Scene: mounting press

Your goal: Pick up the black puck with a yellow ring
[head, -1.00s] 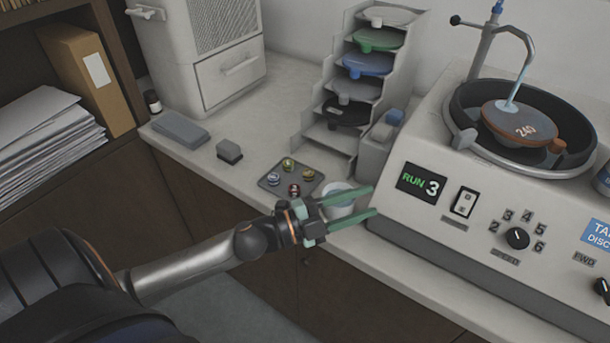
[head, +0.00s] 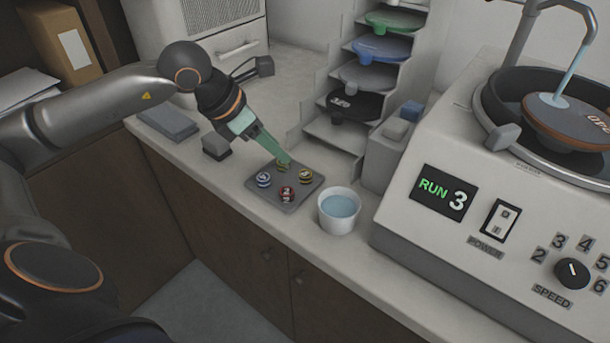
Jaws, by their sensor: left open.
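A small dark tray (head: 256,194) on the counter holds several small black pucks. The puck with a yellow ring (head: 306,176) sits at the tray's right. The puck at the back (head: 283,164) looks yellow-green and is partly hidden by my fingertips. A blue-ringed puck (head: 264,180) is at the left and a red-ringed puck (head: 287,194) at the front. My left gripper (head: 284,160) is open, pointing down at the back of the tray, to the left of the yellow-ringed puck. I cannot tell whether its fingertips touch the back puck. My right gripper is out of view.
A white cup of bluish liquid (head: 339,212) stands right of the tray. The stepped disc rack (head: 335,134) rises behind, and the polishing machine (head: 430,235) fills the right.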

